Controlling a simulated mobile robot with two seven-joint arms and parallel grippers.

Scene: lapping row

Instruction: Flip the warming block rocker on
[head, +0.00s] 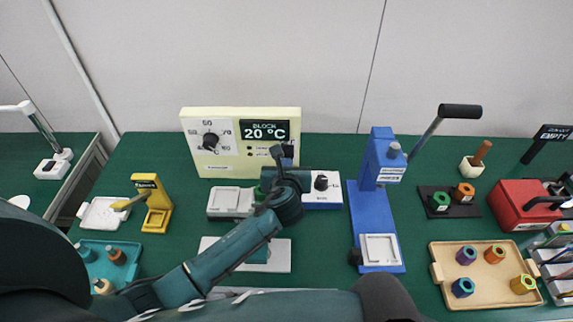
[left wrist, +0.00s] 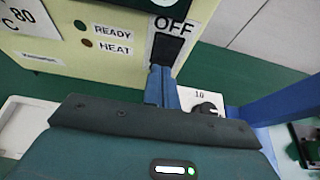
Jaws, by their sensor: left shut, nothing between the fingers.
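The warming block's cream control panel (head: 220,170) stands at the back of the bench, its display (head: 264,131) reading "BLOCK 20 °C". In the left wrist view the black rocker (left wrist: 167,48) sits under the label "OFF" (left wrist: 173,24). My left gripper (head: 283,152) is shut and empty in front of the panel's right side, and hides the rocker in the head view. In the left wrist view its blue fingertips (left wrist: 160,72) are at the rocker's lower end; I cannot tell whether they touch. The READY and HEAT lamps (left wrist: 86,43) look dark. My right gripper is not in view.
A blue-and-white unit with a black knob (head: 321,182) stands just right of my left gripper. Beyond it is a blue lever press (head: 372,215). A yellow stand (head: 153,205) is at the left. A tan tray (head: 487,290) holds several coloured nuts at the right.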

